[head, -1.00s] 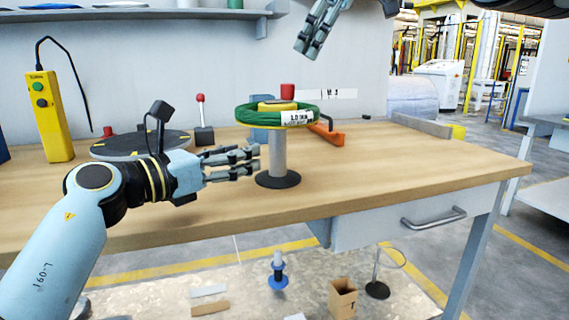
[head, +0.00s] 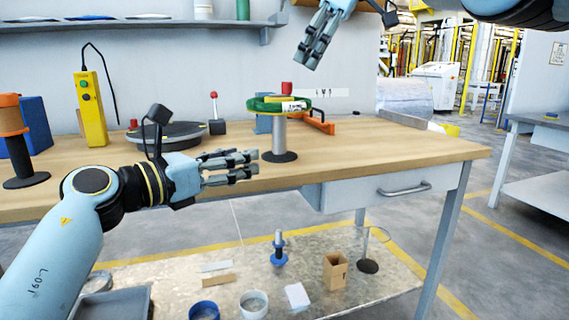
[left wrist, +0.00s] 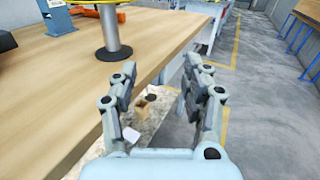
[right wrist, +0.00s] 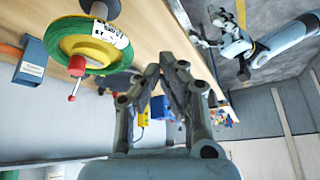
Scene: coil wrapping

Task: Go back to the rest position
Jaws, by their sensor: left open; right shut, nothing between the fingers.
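My left gripper (head: 252,168) is open and empty, in front of the workbench's front edge; its two fingers stand apart in the left wrist view (left wrist: 162,95). My right gripper (head: 308,58) is shut with nothing in it, high above the bench near the wall; its fingers also show in the right wrist view (right wrist: 163,75). A green coil (head: 263,104) with a white label lies on top of a grey post stand (head: 279,135) on the bench. The coil shows large in the right wrist view (right wrist: 62,47). Neither gripper touches it.
The wooden bench (head: 400,150) has a drawer (head: 350,192) below. On it stand a dark turntable (head: 175,134), a yellow control box (head: 91,108), an orange spool (head: 12,118) and an orange tool (head: 318,124). The floor at the right is open.

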